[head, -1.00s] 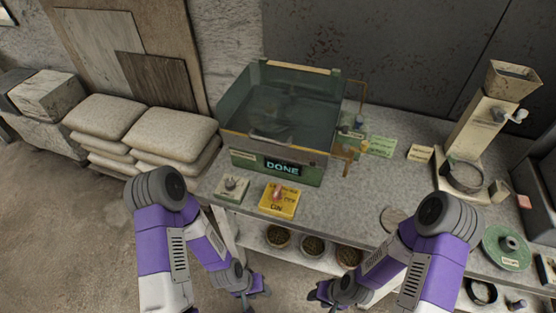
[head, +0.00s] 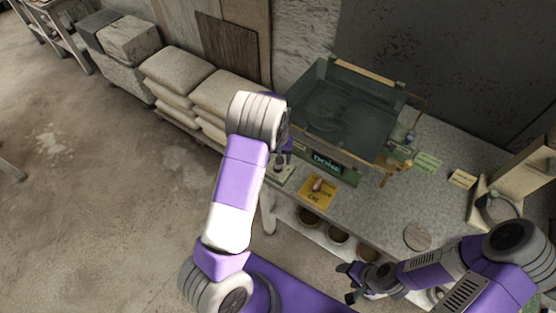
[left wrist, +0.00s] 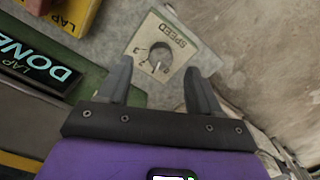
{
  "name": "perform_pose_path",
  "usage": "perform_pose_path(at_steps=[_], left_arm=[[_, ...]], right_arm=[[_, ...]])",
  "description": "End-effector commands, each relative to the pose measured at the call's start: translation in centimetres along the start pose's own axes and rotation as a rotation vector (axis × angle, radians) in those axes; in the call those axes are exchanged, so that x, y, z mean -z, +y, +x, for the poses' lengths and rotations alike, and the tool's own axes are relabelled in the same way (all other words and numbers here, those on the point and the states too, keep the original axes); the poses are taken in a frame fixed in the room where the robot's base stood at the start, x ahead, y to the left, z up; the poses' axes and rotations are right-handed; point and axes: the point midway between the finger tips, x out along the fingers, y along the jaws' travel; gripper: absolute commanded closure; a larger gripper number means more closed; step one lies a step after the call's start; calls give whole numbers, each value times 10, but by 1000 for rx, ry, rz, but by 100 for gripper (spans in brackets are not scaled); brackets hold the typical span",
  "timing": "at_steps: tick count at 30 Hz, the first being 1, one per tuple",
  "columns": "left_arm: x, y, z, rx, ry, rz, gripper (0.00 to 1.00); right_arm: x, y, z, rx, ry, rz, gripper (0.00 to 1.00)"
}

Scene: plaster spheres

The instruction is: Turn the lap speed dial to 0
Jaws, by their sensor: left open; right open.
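The speed dial (left wrist: 159,56) is a dark round knob on a cream plate (left wrist: 180,37) marked SPEED with small numbers around it; its exact setting is too small to read. In the head view the plate (head: 280,175) sits at the bench's front left edge, partly covered by my left gripper (head: 285,150). In the left wrist view my left gripper (left wrist: 157,75) is open, its two fingers on either side of the knob's lower part, with nothing held; contact cannot be told. My right gripper (head: 357,284) is open and empty, low in front of the bench.
Stacked sacks (head: 178,72) stand left of the bench. Bowls sit on the shelf below.

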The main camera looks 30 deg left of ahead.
Motion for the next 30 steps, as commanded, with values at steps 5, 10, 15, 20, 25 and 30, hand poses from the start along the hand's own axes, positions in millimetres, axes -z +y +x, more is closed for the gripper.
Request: perform_pose_path(at_steps=[5,10,15,20,25,30], left_arm=[[9,-3,-6,9,1,-8,36],[9,-3,22,9,-1,-8,36],[9,-3,46,8,2,-7,36],[9,-2,59,7,4,-6,36],[10,-2,61,6,5,-6,36],[10,-2,61,6,4,-6,42]], right_arm=[[0,0,-1,0,1,0,36],[0,0,-1,0,1,0,36],[0,-1,-2,0,1,0,36],[0,-1,-2,0,1,0,36],[0,-1,-2,0,1,0,36],[0,-1,-2,0,1,0,36]])
